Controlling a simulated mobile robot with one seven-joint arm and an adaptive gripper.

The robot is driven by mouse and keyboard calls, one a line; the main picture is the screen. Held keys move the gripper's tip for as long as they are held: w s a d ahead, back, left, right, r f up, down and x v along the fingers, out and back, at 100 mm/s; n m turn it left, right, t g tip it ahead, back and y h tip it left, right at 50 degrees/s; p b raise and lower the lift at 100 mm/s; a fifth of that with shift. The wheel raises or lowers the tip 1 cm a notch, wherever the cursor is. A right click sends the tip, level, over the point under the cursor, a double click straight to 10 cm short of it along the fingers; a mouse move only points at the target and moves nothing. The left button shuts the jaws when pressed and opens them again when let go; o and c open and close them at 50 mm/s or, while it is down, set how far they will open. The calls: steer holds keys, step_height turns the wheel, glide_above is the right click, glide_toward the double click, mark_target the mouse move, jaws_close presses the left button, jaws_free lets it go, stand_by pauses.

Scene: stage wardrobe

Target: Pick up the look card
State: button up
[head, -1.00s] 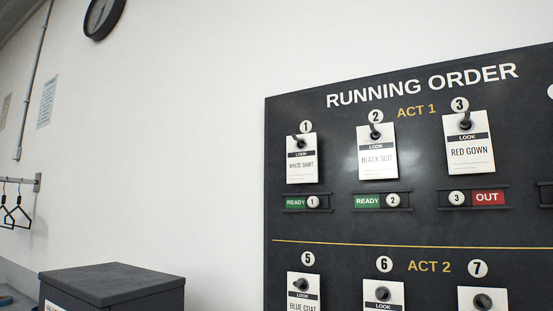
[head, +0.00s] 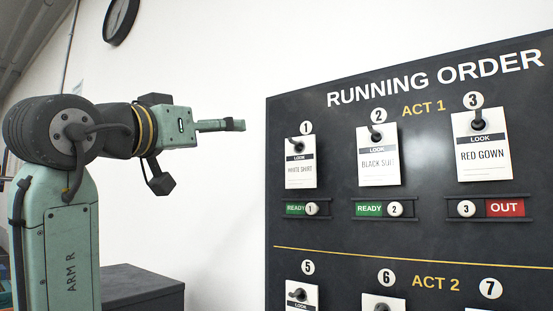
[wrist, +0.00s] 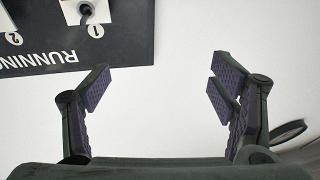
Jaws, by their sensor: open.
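Look cards hang on hooks on the dark running order board (head: 350,235). In Act 1, a white shirt card (head: 300,173) is under number 1, a black suit card (head: 378,172) under number 2 and a red gown card (head: 482,166) under number 3. Which card is meant is not shown. My gripper (head: 240,125) points right, to the left of the board and apart from it. In the wrist view my gripper (wrist: 160,85) is open and empty, with white wall between its fingers. The white shirt card (wrist: 90,8) shows there upside down, partly cut off.
Sliders below the cards read ready (head: 300,209) for 1, ready (head: 378,209) for 2 and out (head: 504,208) for 3. More cards hang in Act 2, cut off below. A dark cabinet (head: 150,288) stands low left. The wall between gripper and board is clear.

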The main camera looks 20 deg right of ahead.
mark_target(296, 141)
steer(key=s+d+m+g, duration=0.2)
steer(key=s+d+g, duration=0.2)
steer(key=d, duration=0.3)
steer(key=p+x, duration=0.1)
steer(key=x, duration=0.2)
steer(key=p+x, duration=0.2)
steer(key=x, duration=0.2)
steer(key=s+p+x, duration=0.1)
steer(key=x, duration=0.2)
steer(key=shift+w+d+f, duration=0.2)
steer(key=shift+d, duration=0.4)
steer(key=shift+c, duration=0.5)
steer(key=c, duration=0.8)
